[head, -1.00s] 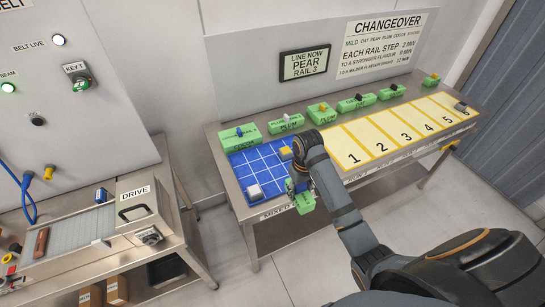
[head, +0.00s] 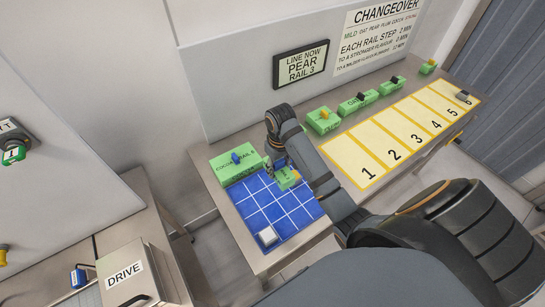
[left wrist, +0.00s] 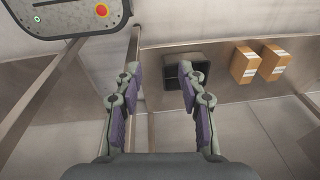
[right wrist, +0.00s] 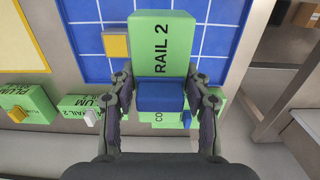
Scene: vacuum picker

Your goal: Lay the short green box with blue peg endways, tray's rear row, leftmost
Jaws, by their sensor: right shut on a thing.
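My right gripper (head: 274,163) is over the rear part of the blue gridded tray (head: 297,217). In the right wrist view my right gripper (right wrist: 160,90) is shut on the blue peg of a green box marked RAIL 2 (right wrist: 160,45). That held box (head: 287,180) is partly hidden by the gripper in the head view. I cannot tell whether it touches the tray. A yellow block (right wrist: 115,44) is beside it on the tray. A white block (head: 267,236) sits at the tray's front left. My left gripper (left wrist: 160,88) is open and empty, away from the tray.
A larger green cocoa box (head: 228,170) with a blue peg stands just behind the tray's left part. More green boxes (head: 357,104) line the back of the bench. Numbered yellow spaces (head: 395,133) lie right of the tray. A DRIVE unit (head: 130,275) is at lower left.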

